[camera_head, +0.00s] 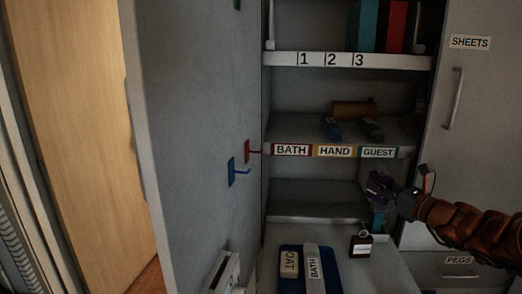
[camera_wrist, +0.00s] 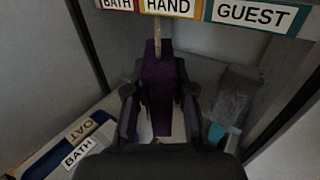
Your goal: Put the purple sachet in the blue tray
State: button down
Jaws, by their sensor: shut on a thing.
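The purple sachet (camera_wrist: 163,85) stands upright between the fingers of my gripper (camera_wrist: 160,108) in the wrist view, and the gripper is shut on it. In the head view my gripper (camera_head: 380,190) is at the right side of the cabinet opening, below the GUEST label; the sachet shows there only as a small dark purple patch. The blue tray (camera_head: 332,268) lies lower and to the left of my gripper, with an OAT block (camera_head: 289,264) and a BATH-labelled piece (camera_head: 313,268) in it. The tray's edge also shows at the lower left of the wrist view (camera_wrist: 98,117).
The labelled shelf edge (camera_head: 335,151) runs above my gripper. A grey packet with a teal end (camera_wrist: 232,97) is right of my gripper. The open door (camera_head: 195,130) with hooks bounds the left.

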jog(key=a+f+m+t+h+p, duration=0.1)
jog(key=a+f, duration=0.5)
jog(key=a, duration=0.7)
jog(key=w+m+h+p, duration=0.1)
jog(key=h+p, duration=0.1)
jog(key=shift+f+h+p, duration=0.3)
jog(key=shift+p, duration=0.05)
